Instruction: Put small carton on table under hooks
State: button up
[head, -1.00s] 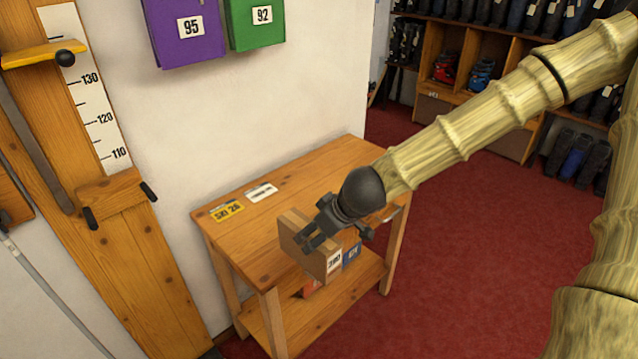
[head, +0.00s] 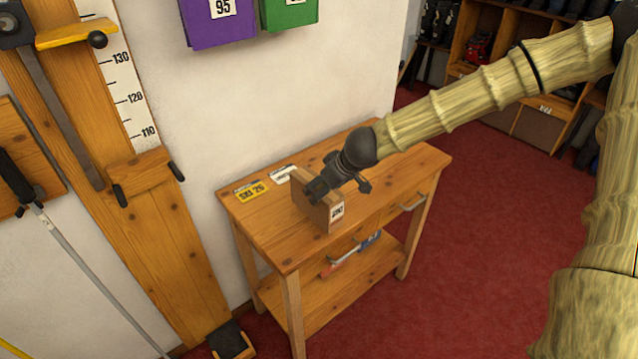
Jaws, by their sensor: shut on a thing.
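A small brown carton (head: 319,210) with a white label on its narrow side stands upright over the wooden table (head: 270,232). My gripper (head: 318,190) is shut on its upper part, coming in from the right. The carton's lower edge looks at or just above the tabletop; I cannot tell whether it touches. No hooks show clearly. A purple bin (head: 218,22) and a green bin (head: 289,12) are on the wall above the table, cut off by the top of the picture.
A yellow card (head: 252,190) and a white card (head: 284,174) lie at the table's back left. The tabletop's right part is clear. Red and blue items (head: 350,256) lie on the lower shelf. A wooden measuring board (head: 150,230) stands to the left.

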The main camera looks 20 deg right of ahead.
jog(key=w+f+p, duration=0.1)
jog(key=w+f, duration=0.3)
jog(key=w, duration=0.1)
jog(key=shift+p, duration=0.3)
dwell(0.4)
jog(key=o, duration=1.8)
jog(key=shift+f, duration=0.1)
